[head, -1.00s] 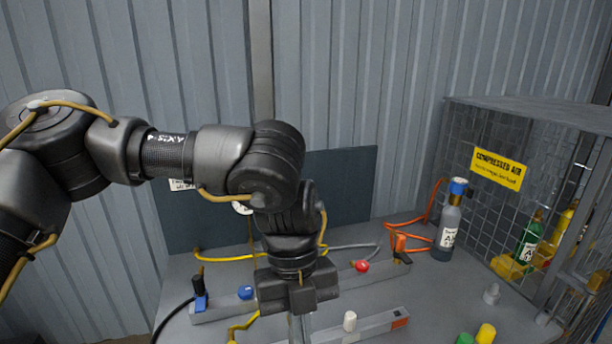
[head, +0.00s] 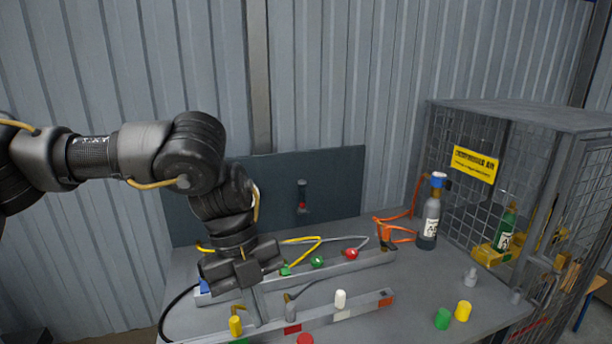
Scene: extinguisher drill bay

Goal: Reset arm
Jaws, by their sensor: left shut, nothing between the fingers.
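My left arm comes in from the left and reaches over the grey bench. My left gripper (head: 259,301) points down over the left part of the bench, beside the front rail. It is shut with nothing in it. The wrist hides part of the rear rail and of the dark back panel. My right gripper is not in view.
Two grey rails, the rear (head: 345,268) and the front (head: 362,307), carry coloured knobs and hoses. A yellow cap (head: 235,326) stands close to my left gripper. A grey bottle (head: 429,222) stands before a mesh cage (head: 470,140). Green (head: 443,319) and yellow (head: 463,311) caps stand front right.

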